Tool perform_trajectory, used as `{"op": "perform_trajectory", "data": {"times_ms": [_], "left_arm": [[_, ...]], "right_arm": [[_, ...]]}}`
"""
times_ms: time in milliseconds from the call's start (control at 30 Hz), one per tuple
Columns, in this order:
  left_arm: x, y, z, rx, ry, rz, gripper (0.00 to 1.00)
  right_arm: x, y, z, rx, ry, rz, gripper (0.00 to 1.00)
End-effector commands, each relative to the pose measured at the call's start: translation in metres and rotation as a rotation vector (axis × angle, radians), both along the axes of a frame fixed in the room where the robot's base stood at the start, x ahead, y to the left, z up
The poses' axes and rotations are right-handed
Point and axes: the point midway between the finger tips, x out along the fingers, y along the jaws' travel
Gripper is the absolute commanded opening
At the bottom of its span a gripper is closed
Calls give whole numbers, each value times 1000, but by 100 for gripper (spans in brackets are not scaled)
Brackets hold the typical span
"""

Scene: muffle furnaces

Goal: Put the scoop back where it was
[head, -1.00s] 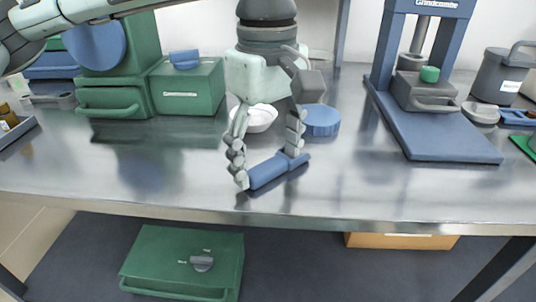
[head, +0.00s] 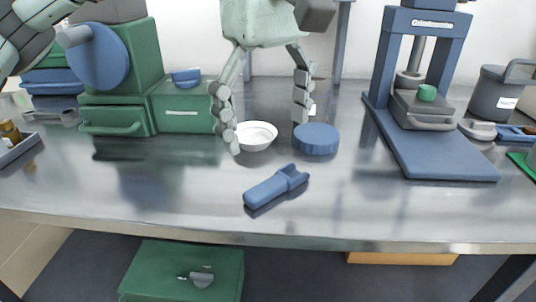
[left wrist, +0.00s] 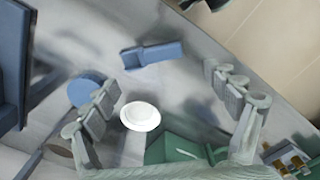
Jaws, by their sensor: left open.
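The blue scoop (head: 275,187) lies on the metal table near its front edge, its handle toward the lower left and its notched end toward the upper right. It also shows in the left wrist view (left wrist: 152,54). My left gripper (head: 268,130) is open and empty, raised above the table and behind the scoop. In the left wrist view its two fingers (left wrist: 165,92) are spread wide, with the scoop beyond them and touching neither. My right gripper is not in view.
A white bowl (head: 256,136) and a round blue lid-like disc (head: 316,139) stand behind the scoop. Green furnaces (head: 183,108) are at the left. A blue press (head: 440,165) stands at the right. The table around the scoop is clear.

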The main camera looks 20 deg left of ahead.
Motion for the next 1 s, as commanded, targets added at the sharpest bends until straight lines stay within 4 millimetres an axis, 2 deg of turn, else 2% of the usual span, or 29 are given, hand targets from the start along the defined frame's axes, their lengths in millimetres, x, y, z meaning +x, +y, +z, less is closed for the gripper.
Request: {"op": "perform_trajectory", "data": {"times_ms": [100, 300, 1000], "left_arm": [[0, 0, 20, -1, 0, -1, 87], [0, 0, 35, 0, 1, 0, 87], [0, 0, 36, 0, 1, 0, 87]], "right_arm": [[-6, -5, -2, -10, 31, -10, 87], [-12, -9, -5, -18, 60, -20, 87], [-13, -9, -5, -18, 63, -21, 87]]}}
